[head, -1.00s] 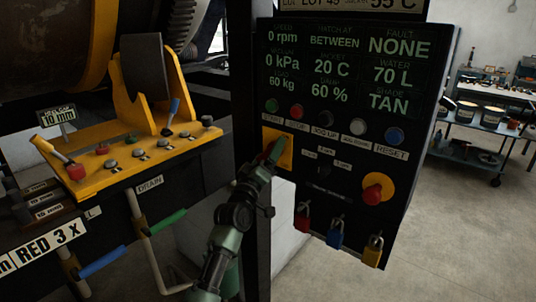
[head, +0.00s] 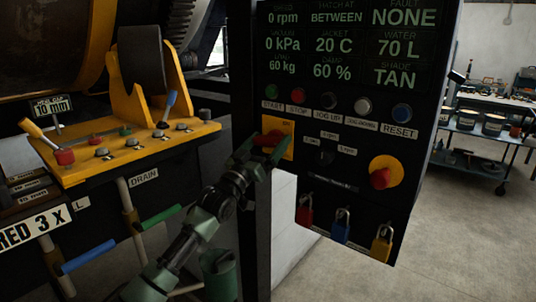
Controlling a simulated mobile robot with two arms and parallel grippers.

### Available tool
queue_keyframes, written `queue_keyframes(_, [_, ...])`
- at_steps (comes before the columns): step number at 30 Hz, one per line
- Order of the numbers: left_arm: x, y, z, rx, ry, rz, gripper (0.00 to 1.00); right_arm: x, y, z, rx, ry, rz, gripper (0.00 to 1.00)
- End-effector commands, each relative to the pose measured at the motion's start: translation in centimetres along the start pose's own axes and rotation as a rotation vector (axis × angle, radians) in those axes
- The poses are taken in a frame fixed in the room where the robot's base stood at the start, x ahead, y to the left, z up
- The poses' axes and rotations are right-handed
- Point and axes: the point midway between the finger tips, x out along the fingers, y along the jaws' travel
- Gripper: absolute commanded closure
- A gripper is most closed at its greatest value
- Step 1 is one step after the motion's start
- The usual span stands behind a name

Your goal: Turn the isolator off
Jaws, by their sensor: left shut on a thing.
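The isolator is a yellow plate (head: 287,129) with a red handle (head: 268,138) on the left edge of the dark control panel, below the START and STOP labels. The red handle lies roughly level across the plate. My left gripper (head: 262,147) reaches up from below and is shut on the handle. Its fingers hide part of the handle and the lower left of the plate. My right gripper is not in view.
The panel carries a row of buttons (head: 363,105), a red emergency stop (head: 380,179) on a yellow disc, and red, blue and yellow padlocks (head: 341,226) below. A yellow lever console (head: 125,150) stands left. Open floor (head: 450,240) lies right.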

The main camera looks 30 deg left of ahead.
Motion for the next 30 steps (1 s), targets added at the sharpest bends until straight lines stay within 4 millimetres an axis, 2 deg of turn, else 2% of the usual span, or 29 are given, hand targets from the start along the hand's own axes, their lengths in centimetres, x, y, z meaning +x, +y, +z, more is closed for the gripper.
queue_keyframes(1, [-0.2, -0.2, 0.6, 0.051, -0.006, 0.018, 0.5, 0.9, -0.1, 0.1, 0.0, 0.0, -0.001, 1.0])
queue_keyframes(3, [-0.2, -0.2, 0.5, 0.113, -0.006, 0.043, 0.5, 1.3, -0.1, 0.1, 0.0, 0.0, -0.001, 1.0])
queue_keyframes(10, [0.0, -0.2, 0.2, 0.312, -0.007, 0.126, 0.49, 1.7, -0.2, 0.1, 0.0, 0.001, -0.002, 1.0])
queue_keyframes(21, [0.1, -0.1, 0.0, 0.619, -0.007, 0.255, 0.5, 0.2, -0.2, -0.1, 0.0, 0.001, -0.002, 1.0])
queue_keyframes(30, [0.0, -0.1, 0.1, 0.792, -0.007, 0.328, 0.5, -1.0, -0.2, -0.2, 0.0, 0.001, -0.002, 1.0])
